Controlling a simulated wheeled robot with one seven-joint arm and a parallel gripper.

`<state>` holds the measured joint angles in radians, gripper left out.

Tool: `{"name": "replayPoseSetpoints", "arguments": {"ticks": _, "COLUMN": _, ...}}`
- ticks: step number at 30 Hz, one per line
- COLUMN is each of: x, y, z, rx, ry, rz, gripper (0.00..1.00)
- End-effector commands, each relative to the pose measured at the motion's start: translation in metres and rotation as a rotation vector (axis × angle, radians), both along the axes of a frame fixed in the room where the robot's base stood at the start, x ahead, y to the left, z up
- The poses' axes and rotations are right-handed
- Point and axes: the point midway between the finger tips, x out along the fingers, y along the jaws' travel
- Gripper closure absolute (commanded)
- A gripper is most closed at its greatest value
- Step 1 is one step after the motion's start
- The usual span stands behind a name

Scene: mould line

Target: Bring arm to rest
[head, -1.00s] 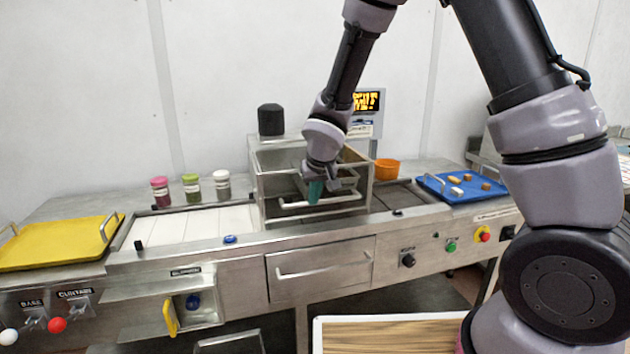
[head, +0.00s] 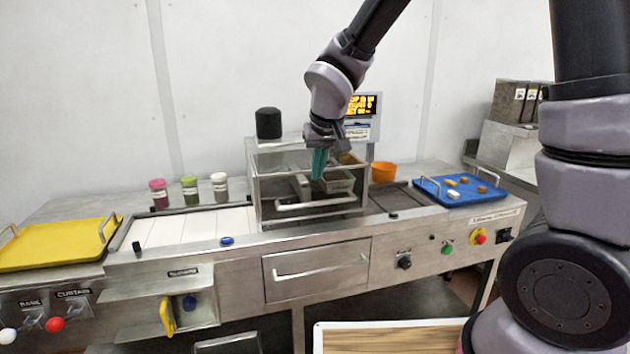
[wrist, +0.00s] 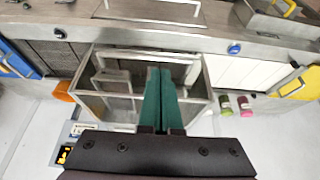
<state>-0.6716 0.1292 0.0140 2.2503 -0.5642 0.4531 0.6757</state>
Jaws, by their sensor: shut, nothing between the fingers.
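My gripper (head: 319,164) has teal fingers, pressed together with nothing between them. In the head view it points down in front of the upper part of the steel and glass box (head: 270,205) at the middle of the line. In the wrist view my gripper's fingers (wrist: 159,95) reach over the same box (wrist: 204,92), whose handle bars and inner tray show around them. I cannot tell how far above the box the fingertips are.
A yellow tray (head: 55,257) lies at the left and a blue tray (head: 478,199) with several small pieces at the right. Several lidded jars (head: 190,190) stand behind the white belt (head: 185,232). An orange bowl (head: 383,173) and a lit display (head: 362,106) are right of the box.

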Motion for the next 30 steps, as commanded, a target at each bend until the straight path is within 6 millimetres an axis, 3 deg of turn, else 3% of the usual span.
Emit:
{"name": "replayPoseSetpoints", "arguments": {"ticks": 5, "x": -0.001, "y": -0.021, "z": 0.021, "rx": 0.014, "ry": -0.007, "rz": -0.044, "gripper": 1.0}}
{"name": "replayPoseSetpoints", "arguments": {"ticks": 11, "x": -0.014, "y": -0.107, "z": 0.079, "rx": 0.08, "ry": -0.022, "rz": -0.223, "gripper": 1.0}}
{"name": "replayPoseSetpoints", "arguments": {"ticks": 15, "x": -0.043, "y": -0.165, "z": 0.115, "rx": 0.151, "ry": -0.03, "rz": -0.352, "gripper": 1.0}}
{"name": "replayPoseSetpoints", "arguments": {"ticks": 18, "x": -0.071, "y": -0.197, "z": 0.135, "rx": 0.208, "ry": -0.042, "rz": -0.428, "gripper": 1.0}}
{"name": "replayPoseSetpoints", "arguments": {"ticks": 24, "x": -0.122, "y": -0.23, "z": 0.158, "rx": 0.315, "ry": -0.073, "rz": -0.522, "gripper": 1.0}}
{"name": "replayPoseSetpoints", "arguments": {"ticks": 30, "x": -0.144, "y": -0.237, "z": 0.166, "rx": 0.366, "ry": -0.095, "rz": -0.549, "gripper": 1.0}}
